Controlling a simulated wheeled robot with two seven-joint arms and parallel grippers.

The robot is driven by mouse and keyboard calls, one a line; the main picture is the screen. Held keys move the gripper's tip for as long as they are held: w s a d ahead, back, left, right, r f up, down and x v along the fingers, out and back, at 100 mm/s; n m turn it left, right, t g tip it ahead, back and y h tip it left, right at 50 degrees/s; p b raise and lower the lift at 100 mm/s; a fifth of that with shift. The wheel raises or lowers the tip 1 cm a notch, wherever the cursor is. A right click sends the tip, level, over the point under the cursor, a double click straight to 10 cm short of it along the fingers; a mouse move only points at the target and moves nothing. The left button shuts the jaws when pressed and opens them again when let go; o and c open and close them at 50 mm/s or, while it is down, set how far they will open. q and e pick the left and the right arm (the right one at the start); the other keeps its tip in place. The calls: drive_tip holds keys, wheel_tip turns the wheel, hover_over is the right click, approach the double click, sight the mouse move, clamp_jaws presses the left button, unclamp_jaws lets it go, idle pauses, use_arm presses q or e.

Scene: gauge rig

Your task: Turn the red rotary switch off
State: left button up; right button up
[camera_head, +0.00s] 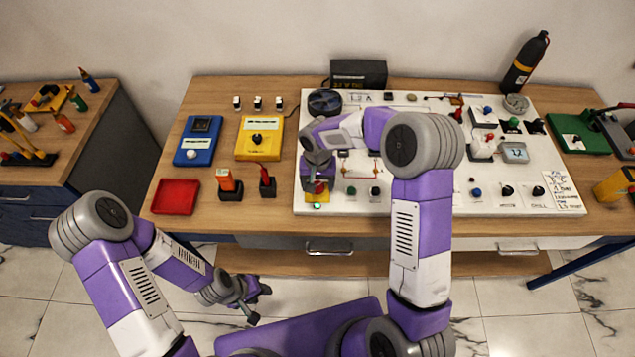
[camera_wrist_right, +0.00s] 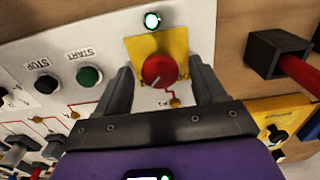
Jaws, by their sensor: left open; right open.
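The red rotary switch (camera_wrist_right: 159,71) sits on a yellow plate (camera_wrist_right: 146,49) on the white panel. In the right wrist view its round red knob lies between the two fingers of my right gripper (camera_wrist_right: 160,82), which is open around it. I cannot tell whether the fingers touch the knob. In the head view my right gripper (camera_head: 316,188) is over the yellow plate (camera_head: 318,197) at the panel's lower left and mostly hides the knob. My left gripper (camera_head: 254,300) is open and empty, low in front of the table.
A lit lamp (camera_wrist_right: 152,20) is beside the plate, with green START (camera_wrist_right: 89,76) and black STOP (camera_wrist_right: 46,84) buttons nearby. Left of the panel (camera_head: 440,204) stand a black holder with a red handle (camera_head: 267,182), a red tray (camera_head: 175,197) and a yellow meter (camera_head: 259,138).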

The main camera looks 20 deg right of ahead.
drive_tip(key=c, duration=1)
drive_tip(key=shift+c, duration=0.2)
drive_tip(key=shift+n, duration=0.4)
drive_tip(key=n, duration=0.3)
drive_tip(key=shift+n, duration=0.3)
drive_tip(key=n, duration=0.4)
drive_tip(key=shift+n, duration=0.3)
drive_tip(key=n, duration=0.4)
drive_tip(key=shift+w+p, duration=0.1)
drive_tip(key=shift+p, duration=0.3)
drive_tip(key=n, duration=0.4)
drive_tip(key=shift+n+p, duration=0.3)
drive_tip(key=shift+p, duration=0.05)
drive_tip(key=shift+n, duration=0.3)
